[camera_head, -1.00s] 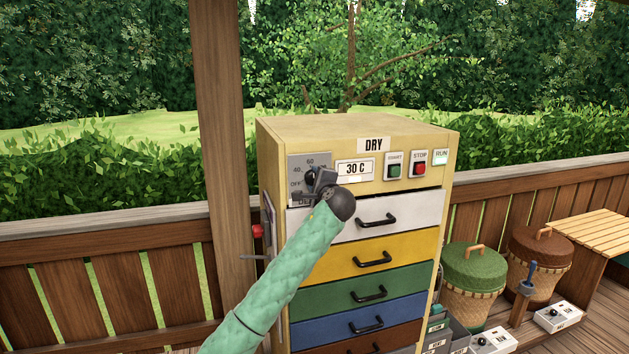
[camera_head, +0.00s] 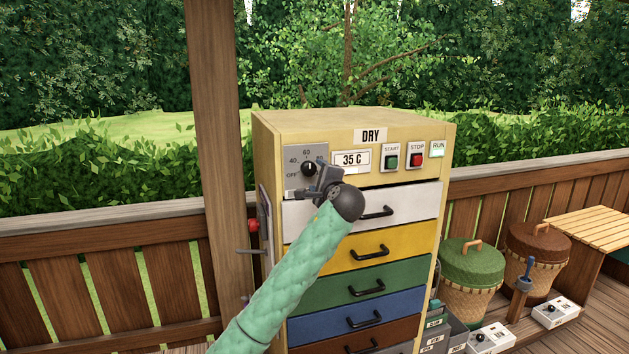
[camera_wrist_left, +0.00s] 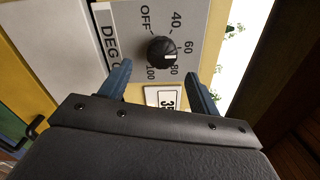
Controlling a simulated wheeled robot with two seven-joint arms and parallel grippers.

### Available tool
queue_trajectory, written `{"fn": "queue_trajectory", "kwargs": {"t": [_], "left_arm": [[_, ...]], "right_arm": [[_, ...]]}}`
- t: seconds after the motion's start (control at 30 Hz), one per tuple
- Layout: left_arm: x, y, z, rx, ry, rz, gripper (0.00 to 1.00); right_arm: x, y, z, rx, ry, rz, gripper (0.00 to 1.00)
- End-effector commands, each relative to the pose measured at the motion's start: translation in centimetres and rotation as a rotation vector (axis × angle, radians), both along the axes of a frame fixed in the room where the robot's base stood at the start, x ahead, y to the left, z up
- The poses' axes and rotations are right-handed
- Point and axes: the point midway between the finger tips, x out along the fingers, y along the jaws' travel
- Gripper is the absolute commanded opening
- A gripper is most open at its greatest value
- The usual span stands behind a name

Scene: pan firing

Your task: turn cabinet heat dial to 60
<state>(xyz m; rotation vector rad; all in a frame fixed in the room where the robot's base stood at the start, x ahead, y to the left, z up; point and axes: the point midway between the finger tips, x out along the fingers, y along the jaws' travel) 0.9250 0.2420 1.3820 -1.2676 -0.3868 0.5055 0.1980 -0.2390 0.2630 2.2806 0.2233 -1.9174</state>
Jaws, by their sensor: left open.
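The yellow drying cabinet (camera_head: 275,135) stands ahead. Its black heat dial (camera_head: 309,169) sits on a grey plate at upper left, marked OFF, 40, 60 and more. In the left wrist view the dial (camera_wrist_left: 161,53) has its white mark pointing about at 60. The temperature display (camera_head: 351,160) reads 35 C. My left gripper (camera_head: 308,187) is open and empty, just below the dial in the head view. In the wrist view its two fingers (camera_wrist_left: 157,76) are spread, with the dial between and beyond them, apart from it. My right gripper is not in view.
START (camera_head: 392,160) and STOP (camera_head: 416,159) buttons and a RUN lamp (camera_head: 438,150) are right of the display. Several coloured drawers with black handles lie below, partly behind my left arm. A wooden post (camera_head: 215,110) stands left of the cabinet. Drum-like containers (camera_head: 470,270) stand right.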

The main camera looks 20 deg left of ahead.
Motion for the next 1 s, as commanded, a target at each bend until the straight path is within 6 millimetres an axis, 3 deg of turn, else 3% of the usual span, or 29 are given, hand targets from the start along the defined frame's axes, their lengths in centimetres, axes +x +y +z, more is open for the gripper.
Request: {"fn": "queue_trajectory", "kwargs": {"t": [0.2,0.57,0.67,0.77,0.87,1.0], "left_arm": [[-1.3,-1.0,-0.1,0.0,0.0,-0.001,0.62],[-1.5,-1.1,-0.1,0.0,0.002,-0.001,0.62],[-1.4,-1.1,-1.1,-0.009,0.01,-0.005,0.62],[-0.9,-1.2,-4.4,-0.04,0.036,-0.019,0.62],[-0.3,-1.3,-9.8,-0.093,0.076,-0.042,0.62],[-0.1,-1.4,-18.4,-0.192,0.136,-0.069,0.62]], "right_arm": [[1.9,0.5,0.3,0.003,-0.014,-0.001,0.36],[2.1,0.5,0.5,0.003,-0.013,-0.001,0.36],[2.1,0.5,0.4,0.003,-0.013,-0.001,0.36],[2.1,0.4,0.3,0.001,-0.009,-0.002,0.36],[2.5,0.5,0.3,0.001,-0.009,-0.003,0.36],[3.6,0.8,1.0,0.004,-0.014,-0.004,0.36]]}}
